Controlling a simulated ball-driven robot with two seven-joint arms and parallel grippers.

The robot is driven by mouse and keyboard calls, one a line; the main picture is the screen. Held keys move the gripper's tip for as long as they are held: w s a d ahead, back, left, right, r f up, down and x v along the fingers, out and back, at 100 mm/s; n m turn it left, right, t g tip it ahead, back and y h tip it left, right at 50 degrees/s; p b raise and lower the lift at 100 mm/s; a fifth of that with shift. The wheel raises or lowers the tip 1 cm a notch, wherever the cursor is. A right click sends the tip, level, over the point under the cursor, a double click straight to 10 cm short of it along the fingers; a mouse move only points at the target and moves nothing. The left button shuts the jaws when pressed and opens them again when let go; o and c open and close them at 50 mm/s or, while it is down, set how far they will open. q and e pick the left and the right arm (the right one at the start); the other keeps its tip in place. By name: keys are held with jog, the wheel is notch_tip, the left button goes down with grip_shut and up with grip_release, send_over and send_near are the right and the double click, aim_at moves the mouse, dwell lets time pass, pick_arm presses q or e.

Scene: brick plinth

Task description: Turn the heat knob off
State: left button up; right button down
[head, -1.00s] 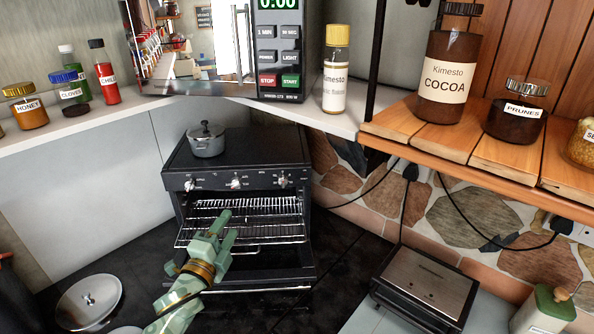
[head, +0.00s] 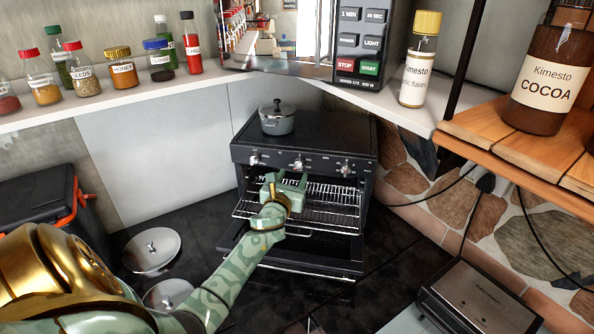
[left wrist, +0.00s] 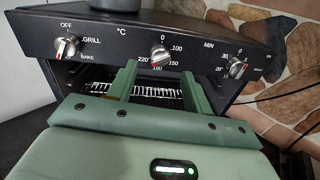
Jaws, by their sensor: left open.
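The black oven (head: 305,135) has three silver knobs on its front panel. The left knob (left wrist: 66,46) is marked OFF, GRILL and BAKE. The right knob (left wrist: 237,67) is marked MIN. My left gripper (head: 287,180) is open and empty, just below and in front of the middle knob. Its two fingers (left wrist: 158,82) point at the panel, apart from the knob. My right gripper is not in view.
The oven door is down and a wire rack (head: 335,203) sticks out below the gripper. A grey pot (head: 277,122) stands on the oven top. Two lids (head: 151,250) lie on the floor at left. A metal-topped appliance (head: 480,300) is at lower right.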

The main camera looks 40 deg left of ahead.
aim_at(298, 168)
pick_arm(q)
jog(key=b+x, duration=0.1)
jog(key=x, duration=0.4)
jog(key=shift+w, duration=0.15)
jog(key=c, duration=0.9)
jog(key=shift+c, duration=0.2)
